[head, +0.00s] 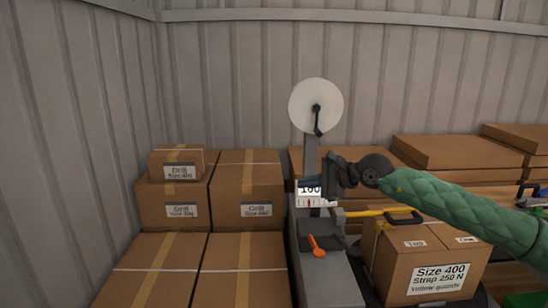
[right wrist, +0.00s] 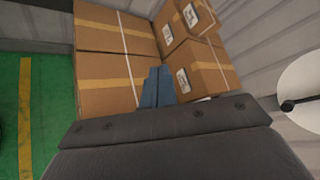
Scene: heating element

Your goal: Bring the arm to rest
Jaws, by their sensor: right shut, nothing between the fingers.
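My right arm comes in from the right in a green quilted sleeve. Its dark right gripper (head: 330,180) is in front of the grey machine (head: 335,280), close to its post and the white scale marked 100 (head: 310,190); I cannot tell whether it touches them. In the right wrist view the two blue-grey fingers (right wrist: 157,86) are together with nothing between them, and cardboard boxes show beyond them. An orange-red lever (head: 316,246) is on the machine below the gripper. My left gripper is in neither view.
A white disc (head: 316,106) with a dark handle tops the machine. Stacked cardboard boxes (head: 248,180) stand to its left. A box labelled Size 400 (head: 395,265) stands at right, with a yellow and black tool (head: 375,212) near its top. Green floor (right wrist: 45,75) shows in the wrist view.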

